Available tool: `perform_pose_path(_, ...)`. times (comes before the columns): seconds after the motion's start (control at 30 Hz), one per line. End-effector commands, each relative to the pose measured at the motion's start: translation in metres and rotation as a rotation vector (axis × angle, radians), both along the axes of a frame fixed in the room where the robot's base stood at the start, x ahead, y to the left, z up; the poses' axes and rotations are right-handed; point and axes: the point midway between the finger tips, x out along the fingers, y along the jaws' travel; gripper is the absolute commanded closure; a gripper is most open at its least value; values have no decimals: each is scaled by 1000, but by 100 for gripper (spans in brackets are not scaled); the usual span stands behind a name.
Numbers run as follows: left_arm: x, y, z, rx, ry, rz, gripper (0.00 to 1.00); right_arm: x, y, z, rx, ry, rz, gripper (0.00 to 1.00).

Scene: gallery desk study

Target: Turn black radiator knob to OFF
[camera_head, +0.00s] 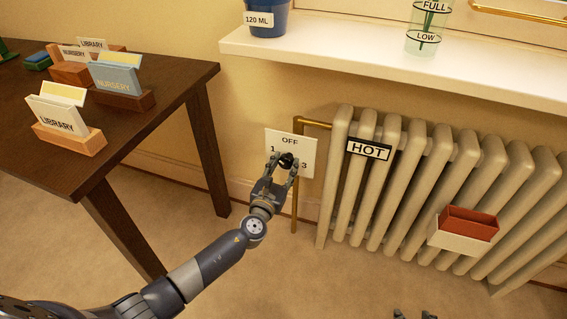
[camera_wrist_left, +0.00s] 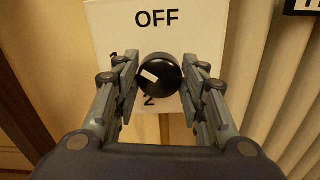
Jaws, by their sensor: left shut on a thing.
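The black radiator knob (camera_wrist_left: 166,84) sits on a white dial plate (camera_head: 303,146) beside the radiator. The plate reads OFF at the top, 1 at left, 2 at the bottom and 3 at right. The knob's white mark lies on its left side, toward the 1, which a finger partly covers. My left gripper (camera_head: 284,163) is shut on the knob, one finger on each side. It also shows in the left wrist view (camera_wrist_left: 161,85). Only two dark fingertips of my right gripper (camera_head: 414,315) show at the bottom edge of the head view, spread apart and empty.
The ribbed radiator (camera_head: 390,190) stands right of the plate, with a HOT sign (camera_head: 368,149) and a box (camera_head: 458,242) on it. A brass pipe (camera_head: 295,205) runs below the plate. A shelf (camera_head: 330,55) overhangs it. A dark desk (camera_head: 150,122) stands left.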

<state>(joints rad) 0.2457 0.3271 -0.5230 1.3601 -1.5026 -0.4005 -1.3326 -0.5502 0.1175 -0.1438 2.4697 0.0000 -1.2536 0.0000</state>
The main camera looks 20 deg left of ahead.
Motion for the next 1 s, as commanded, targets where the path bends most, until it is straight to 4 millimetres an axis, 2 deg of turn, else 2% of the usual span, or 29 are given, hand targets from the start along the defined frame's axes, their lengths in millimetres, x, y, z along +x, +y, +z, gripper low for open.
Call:
perform_pose_path(0.27,0,-1,1,263,-6,-1,85,-78,-24,-20,-72,349,-29,60)
perform_pose_path(0.63,-1,-2,0,606,-17,-2,85,-75,-23,0,-70,339,-27,60)
perform_pose_path(0.7,-1,-2,0,662,-18,-2,85,-71,-22,-19,-71,353,-27,60)
perform_pose_path(1.0,-1,-2,-1,847,-25,-2,85,-62,-20,-60,-72,371,-23,60)
